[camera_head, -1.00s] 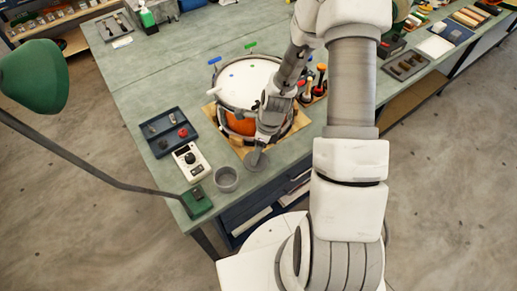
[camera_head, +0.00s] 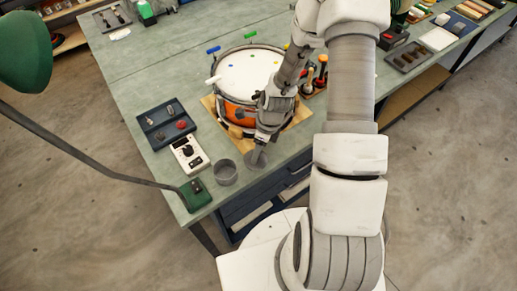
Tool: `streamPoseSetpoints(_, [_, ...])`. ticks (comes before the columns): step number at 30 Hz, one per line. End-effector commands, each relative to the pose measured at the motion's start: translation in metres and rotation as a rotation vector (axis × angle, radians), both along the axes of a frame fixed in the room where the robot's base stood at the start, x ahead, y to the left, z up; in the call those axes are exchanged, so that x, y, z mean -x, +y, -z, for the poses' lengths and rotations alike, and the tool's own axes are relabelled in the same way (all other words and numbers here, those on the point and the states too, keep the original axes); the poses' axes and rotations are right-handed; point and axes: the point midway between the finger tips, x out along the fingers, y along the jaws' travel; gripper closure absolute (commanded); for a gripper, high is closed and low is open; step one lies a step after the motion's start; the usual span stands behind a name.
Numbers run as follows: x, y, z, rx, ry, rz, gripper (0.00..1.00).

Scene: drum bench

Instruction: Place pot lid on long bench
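The pot lid (camera_head: 257,158) is a small grey disc near the front edge of the long bench (camera_head: 140,92), right of a grey open pot (camera_head: 225,172). My gripper (camera_head: 261,145) points down at the lid from above and appears shut on its top. The fingers are small and partly hidden by the wrist. I cannot tell whether the lid touches the bench or hangs just above it. The pot stands upright on the bench and its mouth is uncovered.
A drum (camera_head: 247,72) on a wooden board stands behind my gripper. A blue tray (camera_head: 167,124), a white meter (camera_head: 187,154) and a green lamp (camera_head: 195,194) stand on the left. The bench's back left is mostly clear.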

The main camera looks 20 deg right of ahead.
Motion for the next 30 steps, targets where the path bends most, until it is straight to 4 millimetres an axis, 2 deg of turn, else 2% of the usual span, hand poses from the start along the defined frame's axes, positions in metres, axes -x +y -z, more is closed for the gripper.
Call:
streamPoseSetpoints(14, [0.0001,0.0000,0.0104,0.000,0.000,0.001,0.98])
streamPoseSetpoints(15, [0.0000,0.0000,0.0095,0.000,0.000,0.001,0.31])
streamPoseSetpoints(20, [0.0000,-0.0001,0.0092,0.000,0.000,0.000,0.02])
streamPoseSetpoints(30, [-0.0007,-0.0006,0.0093,0.000,-0.002,0.001,0.02])
